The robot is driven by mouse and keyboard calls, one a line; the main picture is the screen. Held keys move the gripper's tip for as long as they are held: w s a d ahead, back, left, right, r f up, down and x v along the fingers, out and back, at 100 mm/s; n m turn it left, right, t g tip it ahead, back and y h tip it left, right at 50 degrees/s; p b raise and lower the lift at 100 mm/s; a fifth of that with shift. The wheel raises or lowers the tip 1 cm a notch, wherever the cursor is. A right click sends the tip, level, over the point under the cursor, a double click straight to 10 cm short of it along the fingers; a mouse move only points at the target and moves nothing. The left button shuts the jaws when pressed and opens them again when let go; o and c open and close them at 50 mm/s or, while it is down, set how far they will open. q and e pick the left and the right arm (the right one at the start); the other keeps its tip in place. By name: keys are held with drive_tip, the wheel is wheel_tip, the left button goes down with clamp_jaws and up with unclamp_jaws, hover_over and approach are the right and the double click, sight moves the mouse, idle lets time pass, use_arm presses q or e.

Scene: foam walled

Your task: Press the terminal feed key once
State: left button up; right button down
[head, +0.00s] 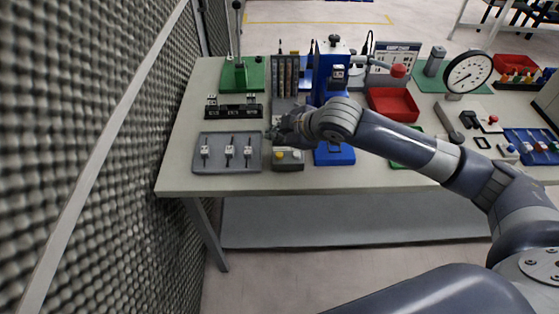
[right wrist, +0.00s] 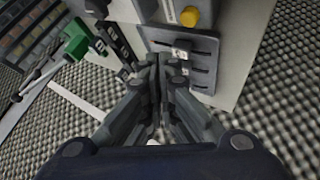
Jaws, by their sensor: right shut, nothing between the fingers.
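A small grey box (head: 288,164) with a yellow button (head: 279,155) on its top stands at the table's front edge, left of the blue press. I cannot read a label that marks it as the terminal feed key. In the right wrist view the yellow button (right wrist: 189,17) shows at the top, beyond the fingertips. My right gripper (head: 276,131) is shut and empty, above and just behind the box in the head view. In the right wrist view its fingers (right wrist: 162,66) meet in the middle, apart from the button. My left gripper is not in view.
A blue press (head: 333,154) and a red bin (head: 414,106) stand to the right. A foam wall borders the left.

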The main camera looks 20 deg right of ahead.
sight(278, 157)
drive_tip(key=shift+f+b, duration=0.45)
drive_tip(key=shift+f, duration=1.4)
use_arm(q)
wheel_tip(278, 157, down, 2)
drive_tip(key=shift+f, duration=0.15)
use_arm(e)
drive_tip(key=shift+f, duration=0.1)
drive_tip(key=shift+f, duration=0.25)
drive_tip(key=shift+f, duration=0.65)
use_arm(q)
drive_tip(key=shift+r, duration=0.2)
use_arm(e)
drive_tip(key=shift+r, duration=0.1)
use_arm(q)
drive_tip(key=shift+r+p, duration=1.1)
use_arm(e)
drive_tip(key=shift+r, duration=0.9)
